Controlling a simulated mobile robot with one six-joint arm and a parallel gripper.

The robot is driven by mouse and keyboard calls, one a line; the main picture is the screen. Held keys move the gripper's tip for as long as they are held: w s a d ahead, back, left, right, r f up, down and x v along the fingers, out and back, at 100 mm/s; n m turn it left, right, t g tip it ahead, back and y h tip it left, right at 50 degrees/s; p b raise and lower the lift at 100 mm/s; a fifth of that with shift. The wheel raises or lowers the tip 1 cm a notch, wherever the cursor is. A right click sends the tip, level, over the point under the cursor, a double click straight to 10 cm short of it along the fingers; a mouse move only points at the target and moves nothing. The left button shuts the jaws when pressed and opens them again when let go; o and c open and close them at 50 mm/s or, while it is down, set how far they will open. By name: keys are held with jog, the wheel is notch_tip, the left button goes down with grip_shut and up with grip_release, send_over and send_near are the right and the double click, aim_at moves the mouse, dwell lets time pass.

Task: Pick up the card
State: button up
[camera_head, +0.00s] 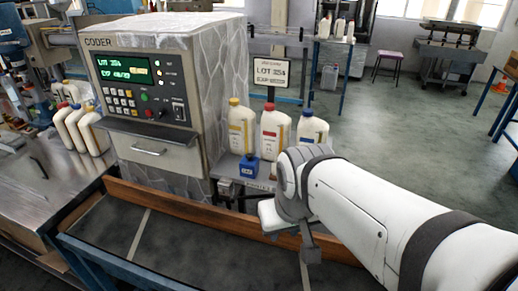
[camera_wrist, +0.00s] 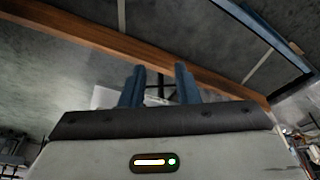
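A white sign card (camera_head: 270,72) with printed lot and expiry text stands on a dark post behind the bottles, right of the coder machine. It is the only card I can make out. My gripper's two blue fingers (camera_wrist: 160,86) show in the wrist view with a gap between them and nothing clearly held. In the camera_head view my arm comes in from the right and its end is over the front of the bench, below and apart from the sign card; the fingers are hidden there. A pale patch (camera_wrist: 104,97) beside the left finger is unclear.
The coder machine (camera_head: 150,85) has a lit green display and a drawer. Bottles with yellow (camera_head: 241,128), red (camera_head: 274,128) and blue (camera_head: 312,131) caps stand by a small blue box (camera_head: 249,166). A wooden rail (camera_head: 180,204) edges the bench. More bottles (camera_head: 82,130) stand left.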

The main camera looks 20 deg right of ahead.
jog(key=w+d+r+m+g+p, duration=0.1)
jog(key=w+d+m, duration=0.2)
jog(key=w+m, duration=0.5)
jog(key=w+d+r+m+g+p, duration=0.15)
jog(key=w+m, duration=0.25)
jog(key=w, duration=0.8)
jog(key=w+d+f+m, duration=0.3)
jog(key=w+f+m, duration=0.1)
jog(key=w, duration=0.1)
jog(key=w+d+f+m+p, duration=0.1)
jog(key=w+d+f+m, duration=0.2)
jog(key=w, duration=0.3)
jog(key=w+d+f+m+p, duration=0.1)
jog(key=w+d+f+m, duration=0.2)
jog(key=w+f+m, duration=0.2)
jog(key=shift+w+g, duration=0.35)
jog(key=shift+w+d+f+m, duration=0.1)
jog(key=shift+f+m, duration=0.2)
jog(key=shift+f, duration=0.05)
notch_tip(320, 180, down, 7)
jog(key=p, duration=0.3)
jog(key=shift+w+f, duration=0.1)
jog(key=shift+f, duration=0.1)
grip_shut()
